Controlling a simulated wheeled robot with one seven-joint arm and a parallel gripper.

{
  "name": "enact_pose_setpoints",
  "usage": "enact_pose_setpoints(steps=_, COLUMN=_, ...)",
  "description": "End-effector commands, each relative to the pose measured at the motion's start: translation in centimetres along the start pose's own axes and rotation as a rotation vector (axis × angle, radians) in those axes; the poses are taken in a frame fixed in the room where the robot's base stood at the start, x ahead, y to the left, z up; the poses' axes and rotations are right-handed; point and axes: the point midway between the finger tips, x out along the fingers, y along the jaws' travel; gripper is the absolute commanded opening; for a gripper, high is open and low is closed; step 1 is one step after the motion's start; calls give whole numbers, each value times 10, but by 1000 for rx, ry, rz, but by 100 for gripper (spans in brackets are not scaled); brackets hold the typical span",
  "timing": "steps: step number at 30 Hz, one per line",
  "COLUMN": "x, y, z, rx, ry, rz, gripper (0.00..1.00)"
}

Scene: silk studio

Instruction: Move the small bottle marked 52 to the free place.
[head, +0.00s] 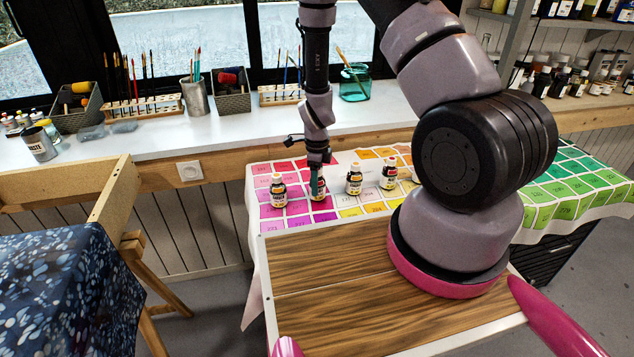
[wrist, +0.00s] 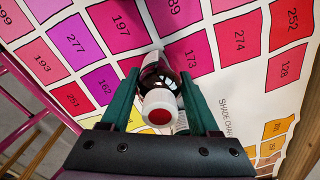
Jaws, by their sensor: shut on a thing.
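My gripper (head: 317,180) points down over the shade chart (head: 262,180). It is shut on a small dark bottle (head: 320,195). In the wrist view, the bottle (wrist: 160,100) with a white cap and a red top stands between the green fingers (wrist: 160,76). Its label is turned away or too small to read, so I cannot tell its number. It is at or just above the pink and magenta squares around 197 and 173; I cannot tell whether it touches the chart.
A similar bottle (head: 278,191) stands close on the left. Two more, a bottle (head: 354,179) and another bottle (head: 389,176), stand to the right. My arm hides part of the chart. A windowsill (head: 230,125) with brush holders and a glass jar (head: 355,83) runs behind.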

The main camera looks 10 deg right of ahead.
Motion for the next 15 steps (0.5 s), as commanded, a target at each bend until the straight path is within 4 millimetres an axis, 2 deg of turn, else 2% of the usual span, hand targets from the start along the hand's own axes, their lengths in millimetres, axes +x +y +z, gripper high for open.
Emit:
enact_pose_setpoints(steps=1, x=2, y=0, z=0, rx=0, ry=0, rz=1, gripper=1)
enact_pose_setpoints(steps=2, x=2, y=0, z=0, rx=0, ry=1, rz=1, gripper=66)
enact_pose_setpoints(steps=3, x=2, y=0, z=0, rx=0, ry=0, rz=1, gripper=81)
enact_pose_setpoints(steps=4, x=2, y=0, z=0, rx=0, ry=0, rz=1, gripper=92)
enact_pose_setpoints(steps=15, x=-2, y=0, z=0, rx=-1, ry=0, rz=-1, gripper=92)
